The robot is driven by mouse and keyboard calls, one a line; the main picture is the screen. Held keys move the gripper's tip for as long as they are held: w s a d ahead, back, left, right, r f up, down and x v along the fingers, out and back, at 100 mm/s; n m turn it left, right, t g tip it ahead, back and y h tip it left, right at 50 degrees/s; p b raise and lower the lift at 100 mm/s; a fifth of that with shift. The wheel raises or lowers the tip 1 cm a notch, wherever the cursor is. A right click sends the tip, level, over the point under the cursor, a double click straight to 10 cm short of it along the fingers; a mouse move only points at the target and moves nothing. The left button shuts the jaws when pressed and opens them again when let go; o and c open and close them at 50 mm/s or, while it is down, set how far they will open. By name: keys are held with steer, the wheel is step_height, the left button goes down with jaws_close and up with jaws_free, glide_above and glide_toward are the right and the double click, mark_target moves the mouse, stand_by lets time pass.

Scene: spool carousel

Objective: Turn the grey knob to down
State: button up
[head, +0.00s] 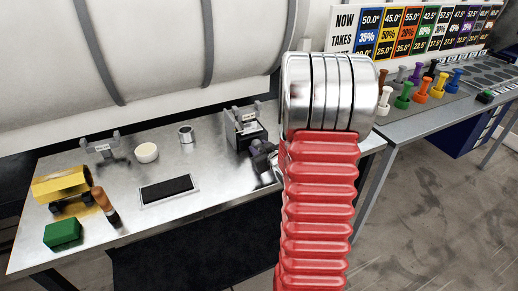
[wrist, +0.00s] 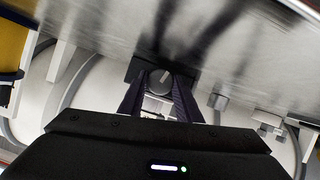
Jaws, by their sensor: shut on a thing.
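The grey knob (wrist: 158,80) shows in the wrist view as a round grey cap with a light mark, on a dark housing (wrist: 137,71). My gripper (wrist: 158,88) is shut on the knob, with one dark finger on each side of it. In the head view my gripper (head: 264,158) is at the front of a dark device (head: 250,137) on the metal table, partly behind my red arm. The knob is hidden there. I cannot tell surely which way its mark points.
Several coloured spools (head: 421,91) stand on the right table.

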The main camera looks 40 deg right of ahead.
steer(key=o, duration=1.1)
steer(key=shift+c, duration=0.2)
steer(key=shift+r, duration=0.1)
steer(key=shift+v, duration=6.85)
